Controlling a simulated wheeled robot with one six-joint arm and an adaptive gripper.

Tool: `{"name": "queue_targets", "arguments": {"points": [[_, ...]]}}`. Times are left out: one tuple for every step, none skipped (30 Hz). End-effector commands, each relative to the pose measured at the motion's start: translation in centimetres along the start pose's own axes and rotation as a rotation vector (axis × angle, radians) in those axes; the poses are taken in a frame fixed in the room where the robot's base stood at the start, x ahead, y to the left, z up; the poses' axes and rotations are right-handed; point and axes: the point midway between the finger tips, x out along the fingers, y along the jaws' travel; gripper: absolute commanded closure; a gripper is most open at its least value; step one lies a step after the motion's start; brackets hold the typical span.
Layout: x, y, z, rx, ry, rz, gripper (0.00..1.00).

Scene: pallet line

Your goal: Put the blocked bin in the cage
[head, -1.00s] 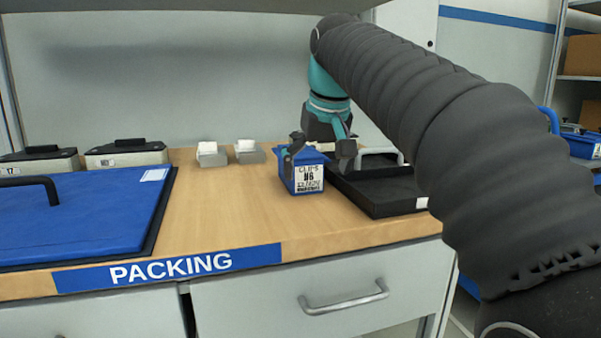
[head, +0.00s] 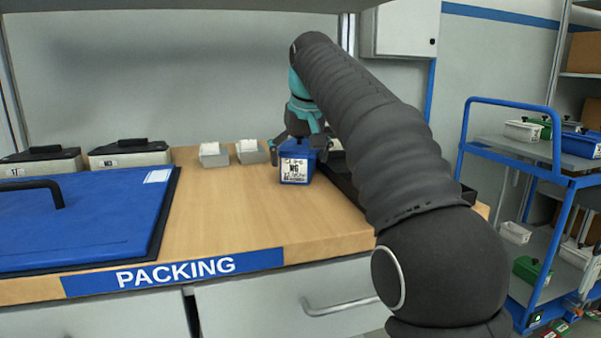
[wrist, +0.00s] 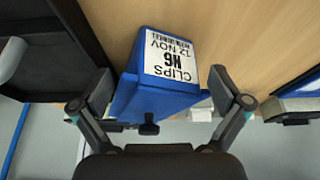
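A small blue bin (head: 296,168) with a white label reading "CLIPS" stands upright on the packing bench, left of a black tray. In the wrist view the bin (wrist: 152,92) lies between my two fingers, its label upside down and a small black knob on its near side. My gripper (head: 305,143) is pointed down over the bin. In the wrist view my gripper (wrist: 160,82) is open, with a visible gap at the right finger and the left finger close to the bin. Whether this bin is the blocked one I cannot tell. I cannot identify a cage.
The black tray (head: 346,184) is partly hidden behind my arm. A large blue lid (head: 85,222) with a black handle covers the bench's left. Two small grey boxes (head: 213,155) and two lidded grey boxes stand behind. A blue-framed trolley (head: 510,160) with several bins stands right.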

Motion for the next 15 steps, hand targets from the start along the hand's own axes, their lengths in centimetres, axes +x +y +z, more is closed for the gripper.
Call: {"name": "queue_targets", "arguments": {"points": [[0.71,0.02,0.24,0.000,-0.001,0.000,0.02],[0.84,0.02,0.24,0.000,-0.001,0.000,0.02],[0.94,0.01,0.24,0.000,-0.002,0.000,0.02],[0.98,0.01,0.24,0.000,-0.002,0.000,0.02],[0.99,0.01,0.23,0.000,-0.002,0.000,0.02],[0.99,0.01,0.22,0.000,-0.002,0.000,0.02],[0.97,0.01,0.22,0.000,-0.002,0.000,0.02],[0.96,0.01,0.22,0.000,-0.002,0.000,0.02],[0.96,0.01,0.22,0.000,-0.002,0.000,0.02],[0.96,0.01,0.22,0.000,-0.002,0.000,0.02],[0.96,0.00,0.22,0.000,-0.002,0.000,0.07],[0.95,0.00,0.22,0.000,-0.002,0.000,0.17],[0.95,0.00,0.22,0.000,-0.002,0.000,0.25],[0.95,0.00,0.22,0.000,-0.002,0.000,0.32],[0.95,0.00,0.23,0.000,-0.002,0.000,0.42]]}}
